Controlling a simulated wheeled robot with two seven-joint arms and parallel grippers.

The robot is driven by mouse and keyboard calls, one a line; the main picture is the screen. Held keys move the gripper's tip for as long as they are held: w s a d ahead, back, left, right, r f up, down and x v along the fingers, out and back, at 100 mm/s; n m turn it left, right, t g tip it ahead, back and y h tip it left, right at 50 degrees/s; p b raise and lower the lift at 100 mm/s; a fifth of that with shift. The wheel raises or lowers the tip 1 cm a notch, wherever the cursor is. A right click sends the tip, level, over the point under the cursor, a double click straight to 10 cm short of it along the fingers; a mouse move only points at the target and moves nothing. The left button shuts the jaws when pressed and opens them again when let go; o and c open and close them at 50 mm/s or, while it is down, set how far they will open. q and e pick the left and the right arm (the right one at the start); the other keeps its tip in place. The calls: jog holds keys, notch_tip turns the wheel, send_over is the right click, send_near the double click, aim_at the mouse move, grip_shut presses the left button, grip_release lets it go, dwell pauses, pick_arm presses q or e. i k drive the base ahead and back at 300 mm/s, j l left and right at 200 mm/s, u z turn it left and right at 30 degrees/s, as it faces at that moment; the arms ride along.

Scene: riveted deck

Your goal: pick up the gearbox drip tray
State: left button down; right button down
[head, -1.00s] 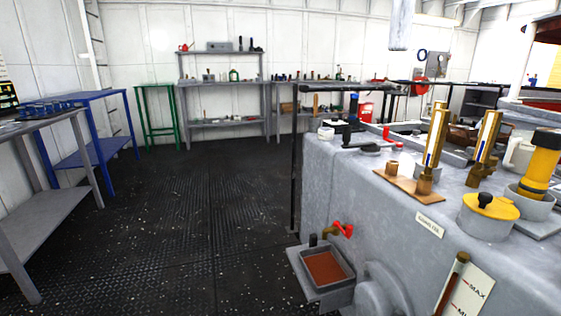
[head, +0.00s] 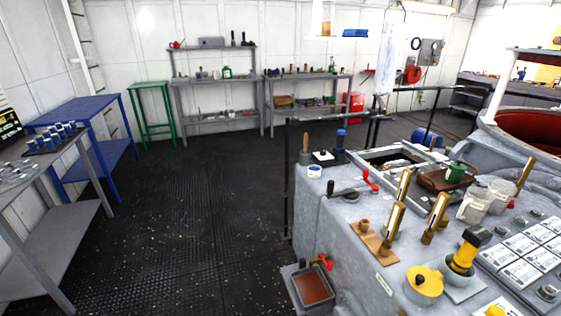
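The gearbox drip tray (head: 297,290) is a small grey rectangular tray with reddish-brown contents. It sits low at the bottom centre of the head view, on a grey ledge against the side of the big grey casing (head: 340,246). A brass tap with a red handle (head: 322,262) is at its back edge. The tray looks level, and its front end is close to the bottom of the picture. Neither of my grippers is in view, and nothing is seen touching the tray.
The casing top holds several brass-framed sight glasses (head: 392,222), a yellow-lidded pot (head: 424,283) and a yellow-and-black bottle (head: 464,256). A dark post (head: 289,190) stands at the casing's far corner. Dark floor (head: 200,215) is open to the left, up to a grey bench (head: 60,235).

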aim_at(313, 289)
jog(key=i+j+z, duration=0.7)
jog(key=j+z, duration=0.15)
jog(key=i+j+z, duration=0.25)
jog(key=j, duration=0.2)
jog(key=k, duration=0.1)
